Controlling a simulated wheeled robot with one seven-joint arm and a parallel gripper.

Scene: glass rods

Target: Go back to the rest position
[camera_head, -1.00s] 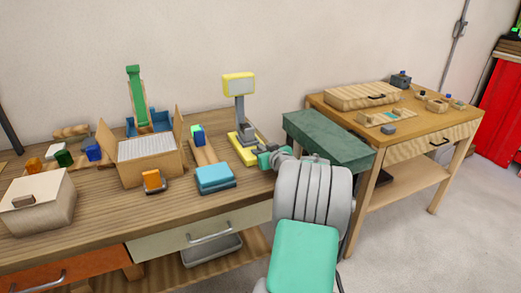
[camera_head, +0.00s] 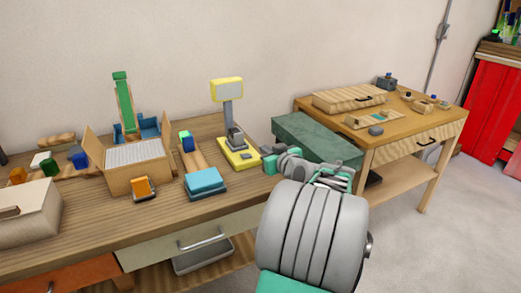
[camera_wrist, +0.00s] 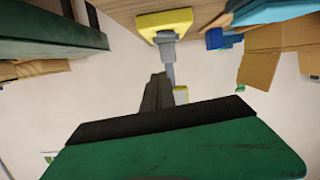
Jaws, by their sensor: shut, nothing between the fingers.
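My gripper (camera_head: 270,163) is at the right end of the long workbench (camera_head: 110,222), close to the yellow-based stand and the dark green box, with no object visible in it. My grey and green arm reaches toward it from the lower right and hides part of the bench edge. In the wrist view my gripper's dark fingers (camera_wrist: 158,92) are together, pointing toward the pale wall and the upside-down yellow stand.
The yellow stand (camera_head: 238,158), teal block (camera_head: 204,180), open cardboard box (camera_head: 119,177) and wooden box (camera_head: 40,212) stand on the bench. The dark green box (camera_head: 318,140) is beside my arm. A wooden table (camera_head: 400,140) stands right; floor (camera_head: 450,240) there is clear.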

